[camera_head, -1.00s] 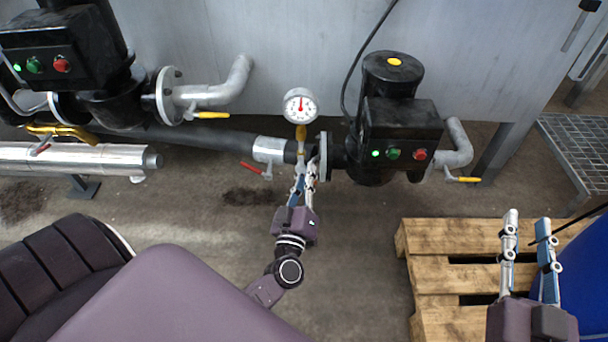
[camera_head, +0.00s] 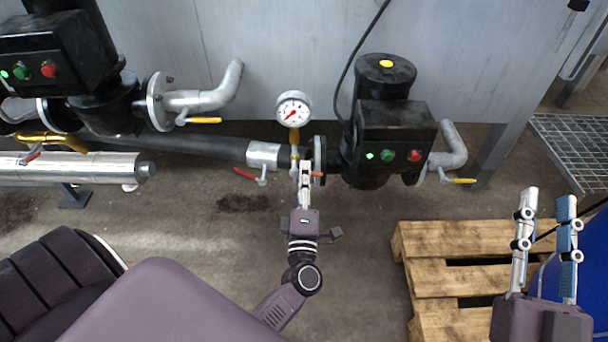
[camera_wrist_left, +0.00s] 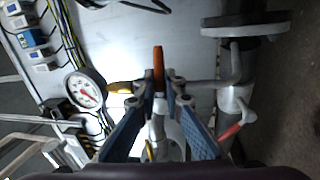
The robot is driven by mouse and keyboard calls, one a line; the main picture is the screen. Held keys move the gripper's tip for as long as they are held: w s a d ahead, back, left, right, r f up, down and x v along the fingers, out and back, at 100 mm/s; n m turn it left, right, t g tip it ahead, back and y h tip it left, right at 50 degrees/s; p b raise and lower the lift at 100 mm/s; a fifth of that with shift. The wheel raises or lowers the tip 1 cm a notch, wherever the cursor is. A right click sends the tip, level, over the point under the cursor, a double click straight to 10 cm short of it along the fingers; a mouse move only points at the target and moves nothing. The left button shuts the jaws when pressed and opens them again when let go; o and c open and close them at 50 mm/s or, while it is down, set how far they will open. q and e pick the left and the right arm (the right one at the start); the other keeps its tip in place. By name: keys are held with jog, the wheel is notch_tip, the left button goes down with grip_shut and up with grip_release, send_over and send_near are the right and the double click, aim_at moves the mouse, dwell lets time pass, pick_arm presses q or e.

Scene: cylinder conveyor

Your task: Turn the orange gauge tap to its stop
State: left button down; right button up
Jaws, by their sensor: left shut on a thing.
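The white round gauge (camera_head: 294,108) stands on a brass stem above the dark pipe, its red needle pointing to the lower left. It also shows in the left wrist view (camera_wrist_left: 86,90). The orange gauge tap (camera_wrist_left: 158,66) sticks up between the fingertips in the left wrist view; in the head view only a small orange end (camera_head: 318,174) shows beside the fingers. My left gripper (camera_head: 305,168) is shut on the tap, just below the gauge stem. Its fingers hide part of the handle. My right gripper (camera_head: 548,200) is open and empty at the right.
A red lever (camera_head: 244,174) sits on the pipe just left of my left gripper. The black pump (camera_head: 395,135) stands close on the right, with a yellow lever (camera_head: 463,181) beyond it. A wooden pallet (camera_head: 425,262) and a blue drum (camera_head: 590,275) are at the right.

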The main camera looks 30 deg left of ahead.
pick_arm(q)
jog(key=shift+n, duration=0.8)
pick_arm(e)
jog(key=shift+s+r, duration=0.15)
jog(key=shift+r, duration=0.15)
pick_arm(q)
jog(key=c, duration=2)
grip_release()
jog(key=shift+r, duration=0.1)
jog(key=shift+s, duration=0.1)
pick_arm(e)
jog(key=shift+r, duration=0.1)
pick_arm(q)
jog(key=v, duration=1.2)
jog(key=shift+d, duration=0.1)
